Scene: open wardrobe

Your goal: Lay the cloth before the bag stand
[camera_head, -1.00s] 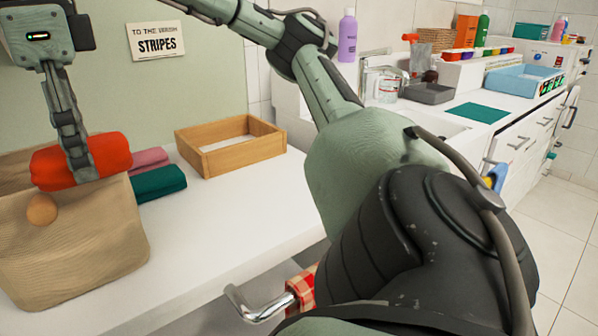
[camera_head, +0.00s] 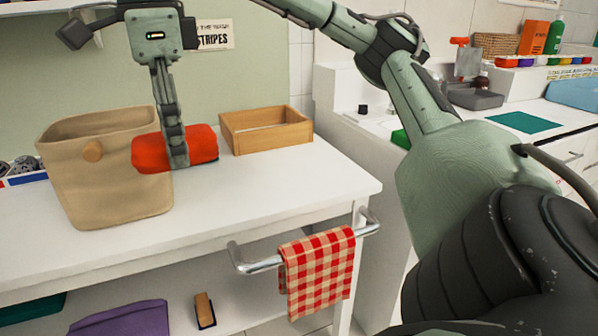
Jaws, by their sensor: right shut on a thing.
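My right gripper (camera_head: 174,150) is shut on a folded red cloth (camera_head: 204,148), its fingers pointing down. The cloth is level with the upper right side of a tan bag (camera_head: 100,195) with a round wooden knob, and overlaps its right edge in the picture. I cannot tell whether the cloth touches the bag or the white table (camera_head: 250,215). No separate bag stand can be made out. My left gripper is not in view.
A wooden tray (camera_head: 268,142) stands behind, right of the cloth. A red-and-white checked towel (camera_head: 318,275) hangs on the metal front rail (camera_head: 258,266). The tabletop before the bag and tray is clear. A purple folded cloth (camera_head: 122,320) lies on the lower shelf.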

